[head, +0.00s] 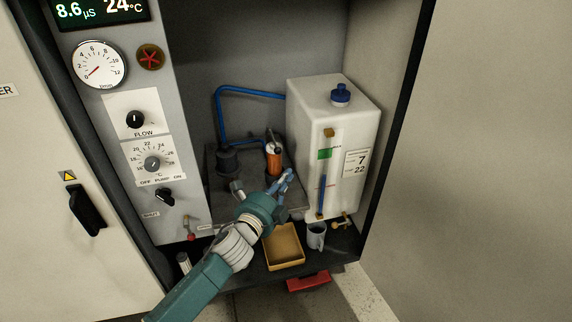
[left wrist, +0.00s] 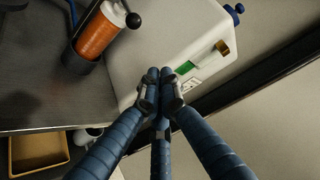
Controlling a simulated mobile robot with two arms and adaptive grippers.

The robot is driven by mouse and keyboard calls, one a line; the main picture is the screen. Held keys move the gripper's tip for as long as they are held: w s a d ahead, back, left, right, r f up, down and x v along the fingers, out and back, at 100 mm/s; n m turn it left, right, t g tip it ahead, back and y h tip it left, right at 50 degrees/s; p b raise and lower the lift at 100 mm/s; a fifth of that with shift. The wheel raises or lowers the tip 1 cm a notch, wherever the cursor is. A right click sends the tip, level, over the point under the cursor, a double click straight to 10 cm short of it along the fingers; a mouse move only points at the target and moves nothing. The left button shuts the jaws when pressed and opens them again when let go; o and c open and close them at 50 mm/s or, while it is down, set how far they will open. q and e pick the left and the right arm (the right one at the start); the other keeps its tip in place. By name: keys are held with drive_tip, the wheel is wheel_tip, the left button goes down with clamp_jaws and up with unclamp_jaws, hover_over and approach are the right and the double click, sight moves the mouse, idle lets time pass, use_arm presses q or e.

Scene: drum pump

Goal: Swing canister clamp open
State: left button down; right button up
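The orange canister (head: 273,160) stands upright in a dark holder on the grey block inside the cabinet. It also shows at the upper left of the left wrist view (left wrist: 97,35), with a pale metal clamp piece (left wrist: 114,12) at its top and a black ball knob (left wrist: 133,20). Whether the clamp is latched is too small to tell. My left gripper (head: 288,178) is in front of and slightly right of the canister, apart from it. Its blue fingertips (left wrist: 160,76) are together with nothing seen between them. My right gripper is in neither view.
A white tank (head: 308,110) with a blue cap stands right of the canister, behind my fingers. A blue hose (head: 219,110) runs at the back left. A yellow tray (head: 283,262) and a grey mug (head: 316,236) are below. The control panel (head: 140,222) borders the left.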

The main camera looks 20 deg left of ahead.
use_arm(q)
drive_tip(key=w, duration=0.3)
drive_tip(key=w+d+b, duration=0.1)
drive_tip(key=w, duration=0.2)
drive_tip(key=w+b, duration=0.1)
drive_tip(key=w, duration=0.2)
drive_tip(key=shift+w+d+f, duration=0.2)
drive_tip(key=shift+w+f, duration=0.15)
drive_tip(key=shift+w, duration=0.05)
drive_tip(key=a, duration=0.2)
drive_tip(key=s+a+p, duration=0.1)
drive_tip(key=a, duration=0.1)
drive_tip(key=shift+r, duration=0.4)
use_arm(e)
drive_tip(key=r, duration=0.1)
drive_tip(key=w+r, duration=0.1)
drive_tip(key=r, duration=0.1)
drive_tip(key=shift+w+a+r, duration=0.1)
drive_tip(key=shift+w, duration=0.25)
use_arm(q)
drive_tip(key=shift+s+a, duration=0.1)
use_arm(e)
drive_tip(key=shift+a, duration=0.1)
